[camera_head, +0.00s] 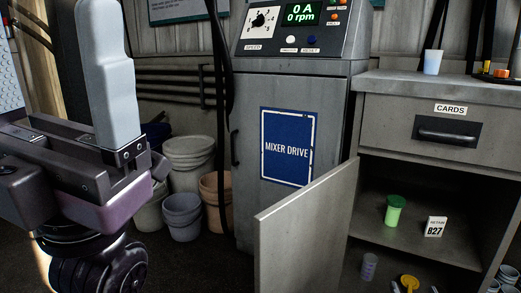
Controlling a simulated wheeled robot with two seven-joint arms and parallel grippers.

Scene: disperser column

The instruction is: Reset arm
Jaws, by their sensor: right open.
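My right gripper (56,72) shows large at the left of the head view, close to the camera. One pale grey finger stands upright, and part of the other finger shows at the left edge. The fingers are apart, and I see nothing between them. The gripper is in the air, in front of the wall and the buckets, and appears apart from them. My left gripper is not in view.
A grey mixer drive cabinet (333,104) stands in the middle. A cupboard door (305,232) stands open toward me. The cupboard shelf (410,237) holds a green-lidded container (395,211) and a B27 card (435,227). Several buckets (190,155) stand behind my gripper.

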